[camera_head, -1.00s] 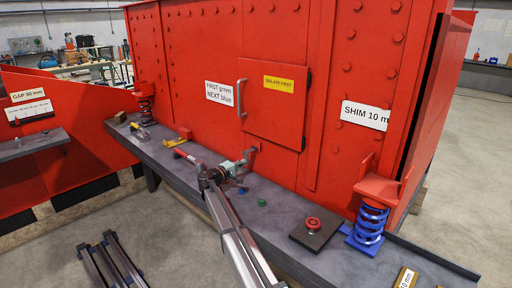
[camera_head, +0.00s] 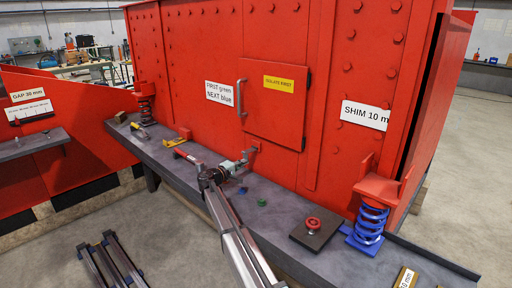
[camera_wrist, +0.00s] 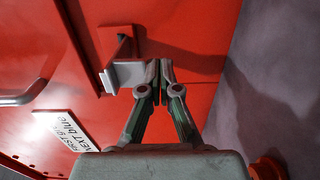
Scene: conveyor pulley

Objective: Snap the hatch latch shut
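The red hatch (camera_head: 272,110) lies against the red wall, with a grey handle (camera_head: 240,97) at its left edge and a yellow label (camera_head: 278,84). Below its lower left corner a small red latch bracket (camera_head: 256,144) stands out from the wall. In the wrist view the latch (camera_wrist: 120,45) shows as a red post with a pale grey tab (camera_wrist: 127,74). My gripper (camera_wrist: 159,80) has its fingertips together, right beside the tab's end. I cannot tell whether they touch it. In the head view my gripper (camera_head: 242,163) is just below the bracket.
A dark ledge (camera_head: 275,205) runs under the wall. On it are a blue piece (camera_head: 243,190), a green piece (camera_head: 262,202), a red knob on a plate (camera_head: 313,223) and yellow-based hardware (camera_head: 180,139). A blue spring (camera_head: 370,222) stands at right.

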